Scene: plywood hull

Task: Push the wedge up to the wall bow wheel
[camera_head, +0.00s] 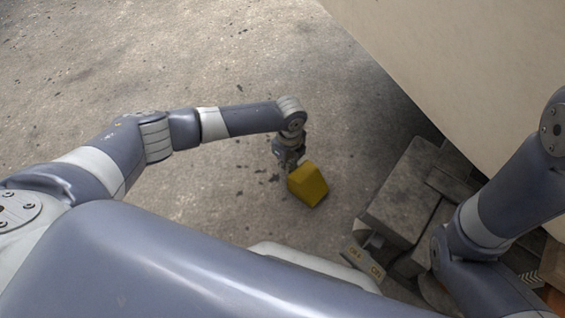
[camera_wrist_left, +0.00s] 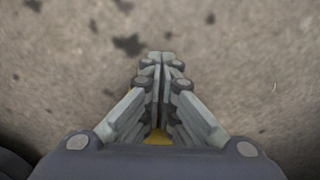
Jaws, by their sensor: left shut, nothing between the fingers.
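A yellow wedge (camera_head: 308,184) sits on the concrete floor near the middle of the head view. My left gripper (camera_head: 287,160) is right beside its upper left side, low over the floor. I cannot tell whether they touch. In the left wrist view the left gripper (camera_wrist_left: 160,62) is shut and empty, and a small bit of yellow (camera_wrist_left: 157,137) shows behind the fingers. The wheel is not clearly visible. My right arm comes in at the right edge, and its gripper is out of the picture.
A large beige plywood panel (camera_head: 450,60) slants across the upper right. Grey blocks (camera_head: 400,190) lie below it, right of the wedge, with a labelled piece (camera_head: 362,262) nearer me. The concrete floor (camera_head: 200,60) is open to the left and above the wedge.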

